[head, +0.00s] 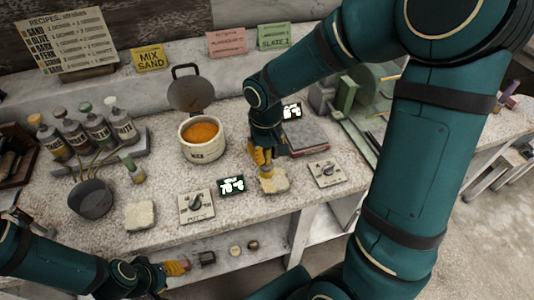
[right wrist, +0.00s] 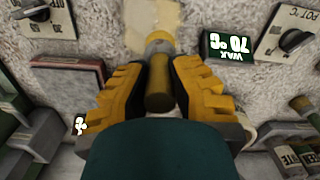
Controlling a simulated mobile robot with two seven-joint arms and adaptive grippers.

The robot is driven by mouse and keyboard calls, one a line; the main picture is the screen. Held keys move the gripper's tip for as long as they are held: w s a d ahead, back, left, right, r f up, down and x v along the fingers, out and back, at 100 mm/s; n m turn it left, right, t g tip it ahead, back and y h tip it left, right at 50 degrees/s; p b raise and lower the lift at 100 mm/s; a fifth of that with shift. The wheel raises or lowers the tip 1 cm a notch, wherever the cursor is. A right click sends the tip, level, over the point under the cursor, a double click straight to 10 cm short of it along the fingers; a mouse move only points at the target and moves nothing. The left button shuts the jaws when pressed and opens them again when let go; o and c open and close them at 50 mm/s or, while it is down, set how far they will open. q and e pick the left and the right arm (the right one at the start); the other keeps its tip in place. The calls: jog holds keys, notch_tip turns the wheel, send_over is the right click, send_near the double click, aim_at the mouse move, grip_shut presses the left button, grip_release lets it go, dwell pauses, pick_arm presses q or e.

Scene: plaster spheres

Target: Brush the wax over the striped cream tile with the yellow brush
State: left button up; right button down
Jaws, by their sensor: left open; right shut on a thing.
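My right gripper (head: 262,157) is shut on the yellow brush (head: 266,173), which is held upright with its lower end at a cream tile (head: 279,184) near the bench's front edge. In the right wrist view the brush handle (right wrist: 158,90) is between the fingers, and the tile (right wrist: 135,30) is partly hidden behind the brush. I cannot make out stripes clearly. A second pale tile (head: 139,215) lies further left. The white wax pot (head: 205,152) holds orange wax, its lid raised. My left gripper (head: 178,267) is open and empty, below the bench's front edge.
Dial panels (head: 196,206) (head: 326,173) and a "WAX 70°C" display (head: 231,187) flank the tile. A grey-red block (head: 305,136) is behind it. Several bottles (head: 85,133), a dark pan (head: 91,198) and a small bottle (head: 133,170) stand left.

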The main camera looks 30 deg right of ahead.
jog(key=shift+f+b, duration=0.55)
jog(key=shift+f, duration=0.1)
jog(key=shift+s+r, duration=0.1)
dwell(0.3)
jog(key=shift+s+a, duration=0.1)
jog(key=shift+s, duration=0.25)
jog(key=shift+s+a, duration=0.1)
jog(key=shift+s, duration=0.35)
jog(key=shift+w+d, duration=0.2)
jog(key=shift+w, duration=0.7)
jog(key=shift+w+d, duration=0.25)
jog(key=shift+w, duration=0.7)
jog(key=shift+s, duration=0.2)
